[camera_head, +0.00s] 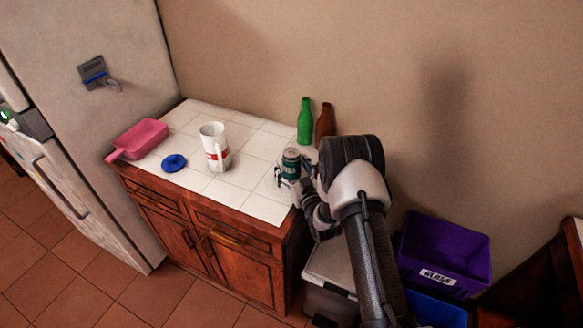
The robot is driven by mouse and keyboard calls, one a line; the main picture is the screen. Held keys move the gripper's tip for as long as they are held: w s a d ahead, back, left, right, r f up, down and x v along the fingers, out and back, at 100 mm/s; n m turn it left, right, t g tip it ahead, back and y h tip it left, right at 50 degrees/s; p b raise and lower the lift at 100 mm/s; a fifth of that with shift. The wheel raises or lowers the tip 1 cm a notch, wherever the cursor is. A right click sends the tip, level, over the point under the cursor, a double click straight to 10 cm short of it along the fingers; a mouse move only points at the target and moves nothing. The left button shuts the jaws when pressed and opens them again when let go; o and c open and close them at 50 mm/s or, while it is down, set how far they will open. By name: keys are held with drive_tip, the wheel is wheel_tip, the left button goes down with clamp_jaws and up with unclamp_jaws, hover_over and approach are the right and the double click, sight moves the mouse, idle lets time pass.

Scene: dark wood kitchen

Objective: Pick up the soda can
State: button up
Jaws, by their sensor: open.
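The soda can (291,163) is green with a pale top. It stands upright near the right end of the white tiled counter (258,206). My gripper (285,178) is open and sits right at the can, its fingers low on the near side. My arm reaches in from the lower right and covers part of the counter's right end. I cannot tell whether the fingers touch the can.
A green bottle (305,122) and a brown bottle (324,124) stand behind the can. A purple bin (445,252) stands right of the counter.

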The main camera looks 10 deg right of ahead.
drive_tip(key=shift+w, duration=0.2)
drive_tip(key=shift+c, duration=0.6)
drive_tip(key=c, duration=1.1)
